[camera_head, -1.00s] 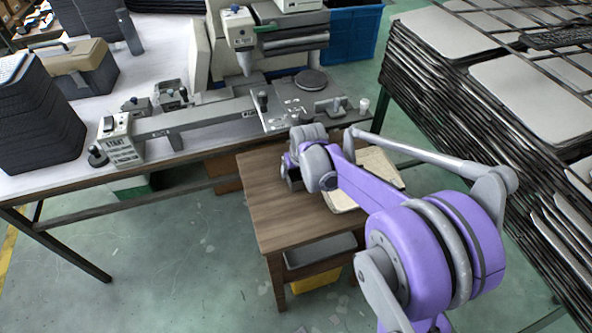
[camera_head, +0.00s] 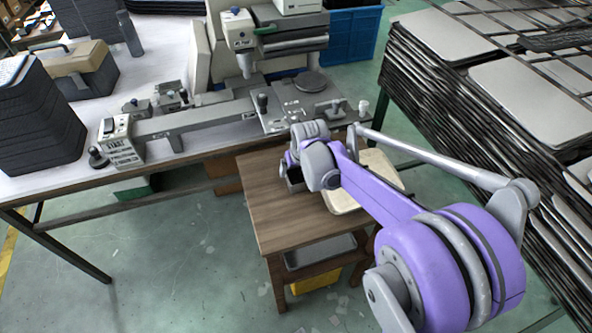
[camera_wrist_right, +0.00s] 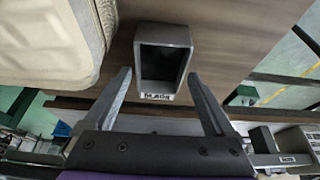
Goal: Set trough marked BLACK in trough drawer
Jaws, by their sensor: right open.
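A small grey open-topped trough (camera_wrist_right: 165,33) with a label reading BLACK stands on the wooden side table, in the right wrist view. My right gripper (camera_wrist_right: 158,75) is open. Its two fingers lie either side of the labelled end, with the trough between and beyond the tips and nothing gripped. In the head view a dark part of the trough (camera_head: 295,180) shows beside my right wrist, which hides most of it and the fingertips. I cannot make out for certain which part is the trough drawer. My left gripper is out of view.
The wooden side table (camera_head: 262,205) also bears a cream tray (camera_head: 345,200), close to my right arm. A grey tray (camera_head: 320,252) and a yellow bin (camera_head: 315,280) sit below its top. A workbench with equipment is behind; stacked panels (camera_head: 470,120) stand at right.

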